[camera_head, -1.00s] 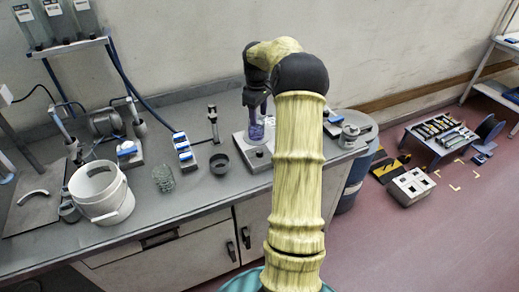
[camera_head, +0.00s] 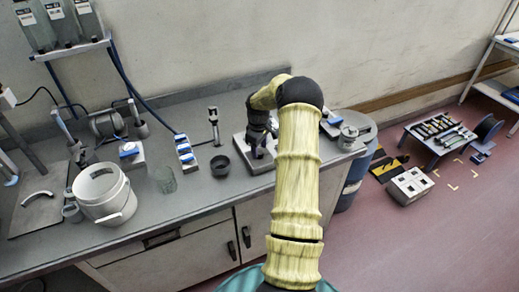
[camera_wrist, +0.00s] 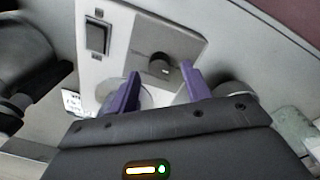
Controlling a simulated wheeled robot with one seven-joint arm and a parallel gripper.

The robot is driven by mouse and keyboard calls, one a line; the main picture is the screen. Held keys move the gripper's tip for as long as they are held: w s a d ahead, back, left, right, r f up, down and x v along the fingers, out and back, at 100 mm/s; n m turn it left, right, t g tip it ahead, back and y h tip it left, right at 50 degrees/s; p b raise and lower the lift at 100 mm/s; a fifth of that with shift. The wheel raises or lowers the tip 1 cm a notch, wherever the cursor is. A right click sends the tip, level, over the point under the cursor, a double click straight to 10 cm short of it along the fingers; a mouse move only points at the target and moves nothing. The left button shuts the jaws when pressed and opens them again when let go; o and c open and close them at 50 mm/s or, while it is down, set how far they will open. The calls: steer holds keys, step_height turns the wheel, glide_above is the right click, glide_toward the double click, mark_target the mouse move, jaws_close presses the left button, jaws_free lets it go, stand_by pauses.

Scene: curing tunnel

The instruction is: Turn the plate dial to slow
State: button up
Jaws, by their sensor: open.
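The plate (camera_head: 264,168) is a pale, flat unit on the bench. It also fills the upper middle of the wrist view (camera_wrist: 122,50). Its dial (camera_wrist: 153,64) is a dark round knob on the pale face. My gripper (camera_wrist: 160,71) has two purple fingers, spread apart and empty, with their tips close to the dial on either side of it. I cannot tell whether they touch it. In the head view my gripper (camera_head: 258,152) is low over the plate and hides the dial. The dial's setting cannot be read.
A dark rocker switch (camera_wrist: 97,38) is on the same face. On the bench, a dark cup (camera_head: 220,166) stands left of the plate, with a blue-buttoned box (camera_head: 185,153), a glass beaker (camera_head: 163,180) and a white bucket (camera_head: 104,195) further left. A metal container (camera_head: 348,138) is right.

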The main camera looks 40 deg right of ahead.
steer(key=shift+f, duration=1.1)
steer(key=shift+c, duration=0.5)
steer(key=c, duration=0.9)
steer(key=shift+m, duration=0.3)
steer(key=m+b, duration=0.1)
steer(key=m, duration=0.4)
steer(key=shift+w+d+b, duration=0.1)
steer(key=shift+b, duration=0.3)
steer(key=m+b, duration=0.1)
steer(key=m, duration=0.5)
steer(key=shift+r+g, duration=0.1)
steer(key=shift+g, duration=0.2)
